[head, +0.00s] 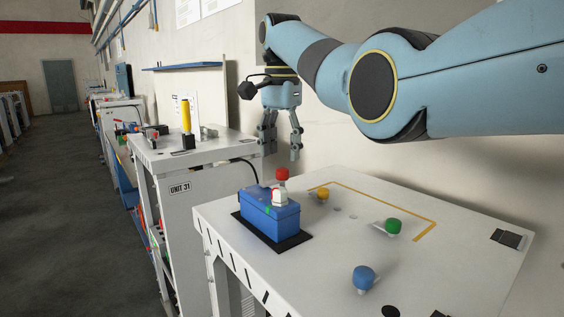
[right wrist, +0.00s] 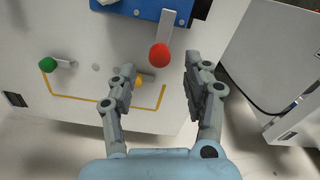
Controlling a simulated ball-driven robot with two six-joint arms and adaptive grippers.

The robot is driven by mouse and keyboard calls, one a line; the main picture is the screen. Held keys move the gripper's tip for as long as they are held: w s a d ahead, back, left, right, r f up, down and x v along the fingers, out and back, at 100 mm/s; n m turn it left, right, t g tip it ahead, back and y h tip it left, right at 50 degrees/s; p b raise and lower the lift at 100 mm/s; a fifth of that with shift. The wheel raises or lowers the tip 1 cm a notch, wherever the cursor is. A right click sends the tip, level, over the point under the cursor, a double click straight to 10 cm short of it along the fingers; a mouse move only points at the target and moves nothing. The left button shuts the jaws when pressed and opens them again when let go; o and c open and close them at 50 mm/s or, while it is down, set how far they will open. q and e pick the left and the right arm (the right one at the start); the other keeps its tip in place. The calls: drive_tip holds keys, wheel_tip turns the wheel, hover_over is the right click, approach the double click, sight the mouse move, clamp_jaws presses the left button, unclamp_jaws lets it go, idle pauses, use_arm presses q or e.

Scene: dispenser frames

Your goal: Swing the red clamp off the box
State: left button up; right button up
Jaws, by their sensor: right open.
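A blue box (head: 270,216) sits on a black mat (head: 296,241) at the left side of the white table. The red clamp (head: 282,174) has a round red knob that stands over the box's top in the head view. In the right wrist view the red knob (right wrist: 160,55) lies ahead of the fingertips, beside the blue box (right wrist: 150,8). My right gripper (head: 281,150) hangs open and empty above and behind the box, apart from the clamp. In the right wrist view its open fingers (right wrist: 158,75) point toward the knob. My left gripper is not in view.
On the white table (head: 330,260) stand a yellow knob (head: 323,193), a green knob (head: 393,226) and a blue knob (head: 364,278). A neighbouring cabinet marked UNIT 31 (head: 180,188) stands to the left.

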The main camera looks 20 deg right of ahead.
sight(282, 169)
drive_tip(key=f, duration=0.3)
drive_tip(key=shift+w+d+f+p, duration=0.2)
drive_tip(key=shift+f+p, duration=0.1)
drive_tip(key=shift+p, duration=0.1)
drive_tip(key=shift+s+a+f, duration=0.1)
drive_tip(key=shift+s+f, duration=0.1)
drive_tip(key=shift+w, duration=0.1)
drive_tip(key=shift+c, duration=0.9)
drive_tip(key=c, duration=0.5)
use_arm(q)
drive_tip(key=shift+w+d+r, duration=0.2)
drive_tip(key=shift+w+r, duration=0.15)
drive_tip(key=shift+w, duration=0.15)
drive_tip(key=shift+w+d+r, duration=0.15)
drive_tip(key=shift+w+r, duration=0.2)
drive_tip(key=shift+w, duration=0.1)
use_arm(e)
clamp_jaws()
